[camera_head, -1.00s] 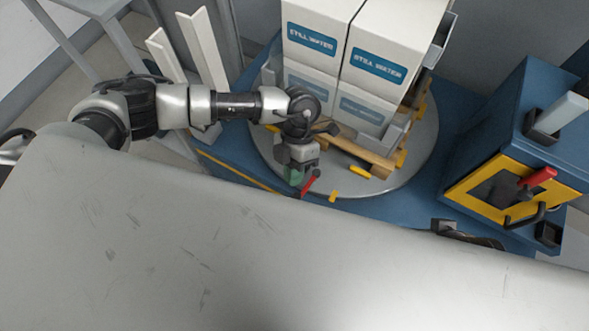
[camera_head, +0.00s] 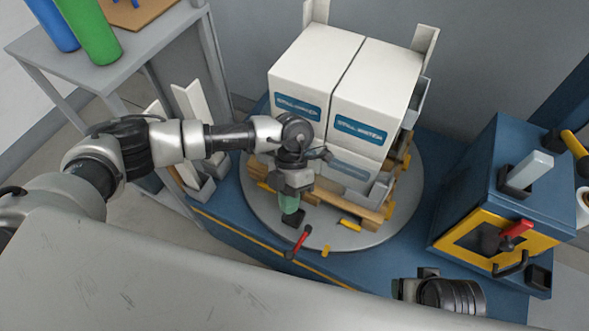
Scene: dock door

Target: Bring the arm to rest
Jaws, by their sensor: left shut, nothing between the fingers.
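My left gripper (camera_head: 289,204) hangs downward in front of the stacked boxes, above the front part of the round grey turntable (camera_head: 384,234). Its green-tinted fingers are shut with nothing seen between them. My left arm (camera_head: 185,140) reaches in from the left, bent at the wrist. A red-handled lever (camera_head: 301,240) stands below the gripper in the picture, apart from it. A dark block (camera_head: 294,218) shows just under the fingers; I cannot tell what it is. Part of my right arm shows at the bottom right, but its fingers are not seen.
White boxes (camera_head: 317,72) with blue labels stand on a wooden pallet (camera_head: 355,203) close behind my left gripper. A blue cabinet (camera_head: 483,180) with a yellow-framed front stands right. A grey shelf (camera_head: 130,50) holding green (camera_head: 92,30) and blue cylinders stands upper left.

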